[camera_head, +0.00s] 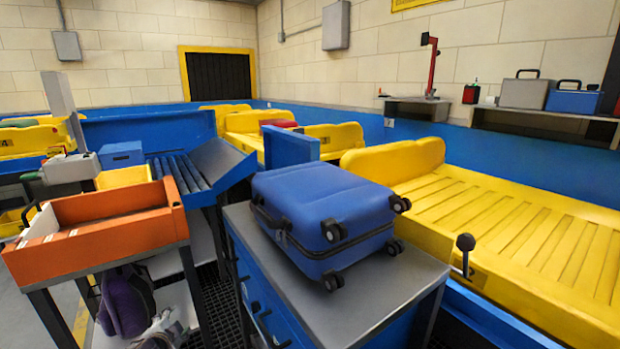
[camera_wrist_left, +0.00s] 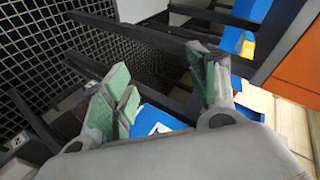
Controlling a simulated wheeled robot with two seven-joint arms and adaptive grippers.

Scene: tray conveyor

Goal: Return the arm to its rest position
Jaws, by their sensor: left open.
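My left gripper (camera_wrist_left: 163,88) shows in the left wrist view with its two green-padded fingers spread apart. Nothing is held between them. Dark bars and a black floor grating lie beyond the fingers. A blue piece with a white mark (camera_wrist_left: 158,121) shows behind the gap, and I cannot tell what it is. In the head view a grey-white shape low beside the orange tray's stand may be part of my left arm, but it is too unclear to tell. My right gripper is in neither view.
A blue suitcase (camera_head: 325,208) lies on a grey-topped blue cabinet (camera_head: 385,300). An orange tray (camera_head: 125,232) stands on a dark frame at the left. A yellow slatted conveyor (camera_head: 530,225) runs along the right. A roller conveyor (camera_head: 187,173) lies behind.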

